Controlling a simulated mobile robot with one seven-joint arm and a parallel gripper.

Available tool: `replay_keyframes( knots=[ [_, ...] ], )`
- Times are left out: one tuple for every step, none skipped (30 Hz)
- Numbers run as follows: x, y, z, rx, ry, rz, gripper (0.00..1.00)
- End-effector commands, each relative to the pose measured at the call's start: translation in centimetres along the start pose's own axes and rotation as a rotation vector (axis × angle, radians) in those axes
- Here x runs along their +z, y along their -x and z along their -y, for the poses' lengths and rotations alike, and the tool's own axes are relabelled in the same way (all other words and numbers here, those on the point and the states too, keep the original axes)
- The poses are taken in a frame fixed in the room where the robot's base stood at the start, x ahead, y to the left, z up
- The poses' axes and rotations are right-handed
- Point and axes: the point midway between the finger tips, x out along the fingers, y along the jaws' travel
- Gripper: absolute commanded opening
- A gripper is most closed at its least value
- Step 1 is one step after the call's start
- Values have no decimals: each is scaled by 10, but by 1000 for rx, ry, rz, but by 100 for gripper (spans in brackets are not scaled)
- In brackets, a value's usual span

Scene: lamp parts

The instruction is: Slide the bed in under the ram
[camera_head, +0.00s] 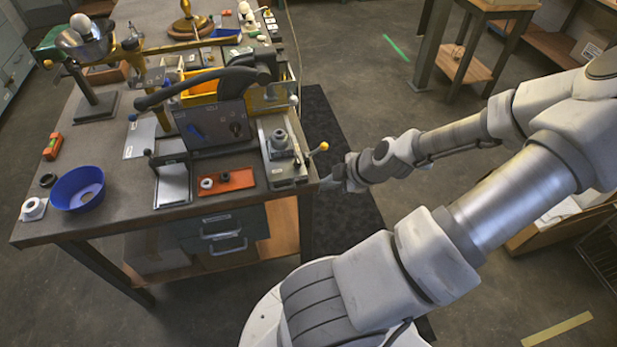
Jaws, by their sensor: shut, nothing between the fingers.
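A pale metal bed (300,168) with a stepped round grey part (281,143) on it lies at the front right corner of the bench. A yellow-knobbed handle (321,147) sticks out at its right side. Behind and left of it stands a dark press-like frame with a long black lever (190,84); I cannot make out the ram itself. My gripper (326,184) is shut and empty, low beside the bench's right edge, just right of the bed's front end. Its fingertips are small, and I cannot tell whether they touch anything.
An orange tray (238,179) with small rings lies left of the bed, beside a white-topped plate (173,186). A blue bowl (66,194) stands at the front left. A yellow bin (199,88) is behind the dark panel. The floor right of the bench is open around a black mat (344,209).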

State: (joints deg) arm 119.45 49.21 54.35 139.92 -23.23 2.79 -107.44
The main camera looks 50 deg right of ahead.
Motion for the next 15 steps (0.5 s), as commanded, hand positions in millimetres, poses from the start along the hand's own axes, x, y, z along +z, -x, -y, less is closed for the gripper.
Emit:
replay_keyframes(
  knots=[
    [0,-9,1,-3,2,-2,0],
    [0,-13,1,-3,1,-3,0],
    [0,-19,1,-3,1,-3,0],
    [0,-23,1,-3,1,-3,0],
    [0,-27,1,-3,1,-3,0],
    [0,-32,1,-3,0,-2,0],
    [0,-36,1,-3,0,-3,0],
    [0,-41,1,-3,0,-3,0],
    [0,-46,1,-3,-1,-3,0],
    [0,-51,1,-3,-2,-3,0],
    [0,-55,1,-4,0,-3,0],
    [0,-61,1,-3,-1,-2,0],
    [-1,-65,0,-2,-2,-3,0],
    [-1,-70,1,-3,-2,-4,0],
    [-1,-76,1,-3,-2,-3,0]
  ],
)
